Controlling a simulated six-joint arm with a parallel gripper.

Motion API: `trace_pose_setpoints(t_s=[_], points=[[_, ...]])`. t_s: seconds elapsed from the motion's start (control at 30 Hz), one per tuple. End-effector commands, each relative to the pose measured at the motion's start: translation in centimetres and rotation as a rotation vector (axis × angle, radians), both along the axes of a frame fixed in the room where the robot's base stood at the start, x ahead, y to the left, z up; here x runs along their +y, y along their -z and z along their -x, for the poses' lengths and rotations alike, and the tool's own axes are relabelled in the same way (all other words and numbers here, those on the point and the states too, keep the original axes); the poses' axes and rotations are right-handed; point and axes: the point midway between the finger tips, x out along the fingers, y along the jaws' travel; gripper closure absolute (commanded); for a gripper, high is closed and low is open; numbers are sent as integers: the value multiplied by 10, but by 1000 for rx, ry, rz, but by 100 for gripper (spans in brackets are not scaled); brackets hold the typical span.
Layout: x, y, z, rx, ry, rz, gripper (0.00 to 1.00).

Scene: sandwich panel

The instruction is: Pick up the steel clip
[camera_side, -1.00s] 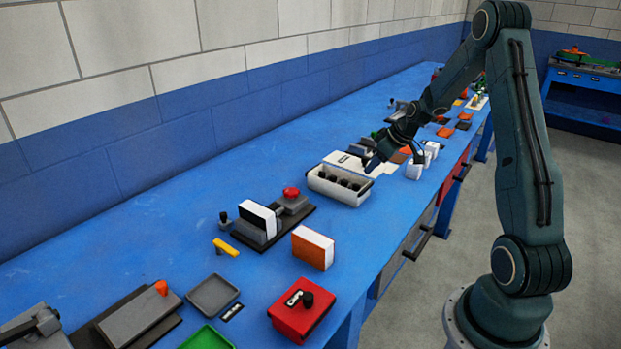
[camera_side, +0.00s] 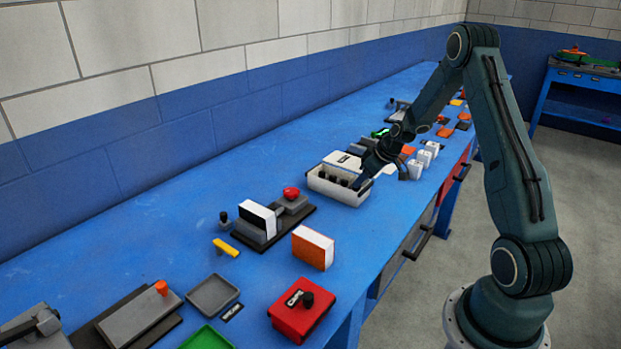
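No steel clip can be made out for certain. A white open box (camera_side: 325,190) on the blue bench has several dark items (camera_side: 333,180) in it, too small to identify. My gripper (camera_side: 361,184) points down at the right end of this box, with its tips at or just inside the rim. Whether it touches anything there cannot be told. The fingers are dark and small, so their opening and anything between them are hidden.
A white labelled plate (camera_side: 340,159) lies behind the box. Small white blocks (camera_side: 424,158) stand to its right. In front are a fixture with a red button (camera_side: 291,192), an orange-and-white block (camera_side: 312,248) and a red box (camera_side: 300,312). The bench's left back is clear.

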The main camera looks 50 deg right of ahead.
Motion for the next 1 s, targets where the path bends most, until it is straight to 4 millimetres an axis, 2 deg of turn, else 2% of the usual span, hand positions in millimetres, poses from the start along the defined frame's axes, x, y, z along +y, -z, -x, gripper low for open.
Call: trace_pose_setpoints(t_s=[0.1,0.3,0.83,0.87,1.0], points=[[1,13,-6,2,-2,-1,60],[0,24,-13,1,0,0,60],[0,24,-13,1,0,0,60],[0,24,-13,1,0,0,64],[0,24,-13,1,0,0,91]])
